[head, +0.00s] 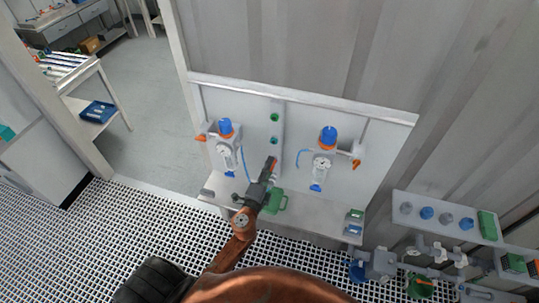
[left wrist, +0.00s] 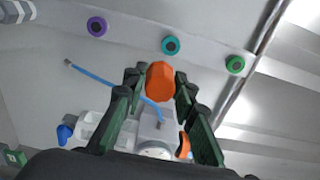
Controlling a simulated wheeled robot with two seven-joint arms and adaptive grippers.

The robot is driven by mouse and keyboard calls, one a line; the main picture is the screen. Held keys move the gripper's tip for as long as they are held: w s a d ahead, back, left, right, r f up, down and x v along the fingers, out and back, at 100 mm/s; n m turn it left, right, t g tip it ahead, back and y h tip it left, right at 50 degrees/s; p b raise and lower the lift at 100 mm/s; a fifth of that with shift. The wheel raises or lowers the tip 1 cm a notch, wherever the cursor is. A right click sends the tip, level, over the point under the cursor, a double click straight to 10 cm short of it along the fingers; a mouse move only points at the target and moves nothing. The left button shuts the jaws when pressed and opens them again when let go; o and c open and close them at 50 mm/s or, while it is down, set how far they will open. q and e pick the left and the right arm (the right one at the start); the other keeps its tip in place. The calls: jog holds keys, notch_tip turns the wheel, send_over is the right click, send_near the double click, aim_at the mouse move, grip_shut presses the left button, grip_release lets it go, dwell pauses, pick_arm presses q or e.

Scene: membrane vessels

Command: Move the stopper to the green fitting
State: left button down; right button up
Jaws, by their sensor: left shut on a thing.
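My left gripper (head: 268,168) is shut on the orange stopper (left wrist: 160,81), which sits between its dark green fingertips in the left wrist view. The stopper shows small and reddish at the gripper's tip in the head view (head: 273,161). The green fitting (left wrist: 235,64) is a ring with a dark centre at the right of a row on the panel, apart from the stopper. In the head view the green fitting (head: 275,117) is topmost, above the gripper. The teal fitting (left wrist: 170,46) is mid-row, and the purple fitting (left wrist: 97,27) is at left. My right gripper is not in view.
Two filter units with blue caps, the left (head: 225,128) and the right (head: 327,138), flank the fitting strip on the panel. A blue hose (left wrist: 115,88) hangs near the gripper. A green object (head: 277,202) stands on the ledge below.

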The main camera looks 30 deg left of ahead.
pick_arm(q)
jog(key=s+d+f+m+h+b, duration=0.1)
jog(key=s+d+f+h+b, duration=0.1)
jog(key=s+d+f+b, duration=0.2)
jog(key=s+d+f+m+h+b, duration=0.1)
jog(key=s+d+f+b, duration=0.4)
jog(key=s+d+b, duration=0.3)
jog(key=shift+s+d+f+h, duration=0.2)
jog(key=shift+s+d+h, duration=0.2)
jog(key=shift+s+d, duration=0.4)
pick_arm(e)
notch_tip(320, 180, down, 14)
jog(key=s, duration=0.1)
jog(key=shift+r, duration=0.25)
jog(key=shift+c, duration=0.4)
